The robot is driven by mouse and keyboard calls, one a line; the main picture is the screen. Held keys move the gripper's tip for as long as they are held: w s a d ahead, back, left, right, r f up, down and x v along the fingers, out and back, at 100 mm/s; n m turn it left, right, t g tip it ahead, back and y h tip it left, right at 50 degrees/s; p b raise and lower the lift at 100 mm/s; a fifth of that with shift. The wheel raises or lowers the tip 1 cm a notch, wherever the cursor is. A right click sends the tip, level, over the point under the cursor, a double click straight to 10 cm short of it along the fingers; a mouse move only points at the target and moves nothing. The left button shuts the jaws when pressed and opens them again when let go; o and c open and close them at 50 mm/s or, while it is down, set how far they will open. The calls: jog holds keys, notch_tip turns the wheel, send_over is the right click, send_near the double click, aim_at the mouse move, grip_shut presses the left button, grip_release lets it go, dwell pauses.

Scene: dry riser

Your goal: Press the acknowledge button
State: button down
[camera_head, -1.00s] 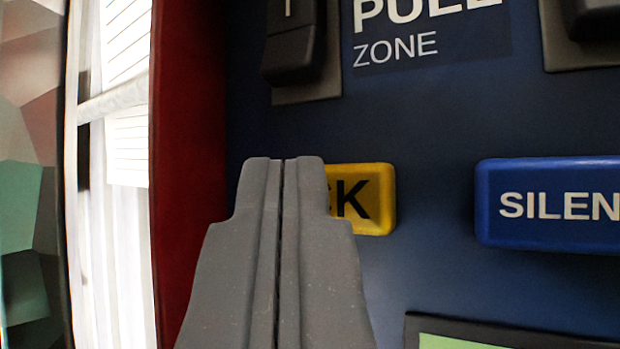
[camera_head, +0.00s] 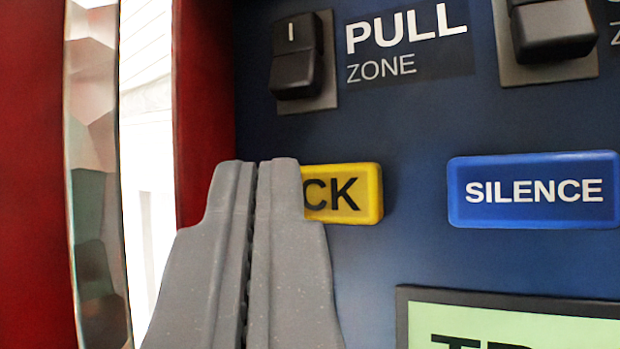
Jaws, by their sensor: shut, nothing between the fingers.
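The acknowledge button is a yellow block (camera_head: 352,193) on the dark blue panel, with the black letters "CK" showing. Its left part is hidden behind my gripper. My gripper (camera_head: 259,165) is grey, shut and empty, with its two fingers side by side. Its tips overlap the left end of the button in the picture. I cannot tell whether the tips touch the button.
A blue SILENCE button (camera_head: 533,190) is to the right. Black rocker switches (camera_head: 298,65) and (camera_head: 553,30) sit above, beside a PULL ZONE label (camera_head: 405,40). A green display (camera_head: 500,325) is below. A red panel edge (camera_head: 203,110) stands at the left.

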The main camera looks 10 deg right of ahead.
jog(key=s+a+b, duration=0.1)
jog(key=s, duration=0.1)
jog(key=s+a+b, duration=0.1)
jog(key=s, duration=0.1)
jog(key=shift+a+b, duration=0.35)
dwell(0.4)
jog(key=s+a+r+g, duration=0.7)
jog(key=s+a+r, duration=0.4)
jog(key=a+r, duration=0.2)
jog(key=s+a+g+y, duration=0.1)
jog(key=s+a+g, duration=0.1)
jog(key=s+a, duration=0.4)
jog(key=s, duration=0.3)
jog(key=shift+a+r+g, duration=0.25)
jog(key=shift+r+g, duration=0.15)
jog(key=shift+w+d, duration=0.1)
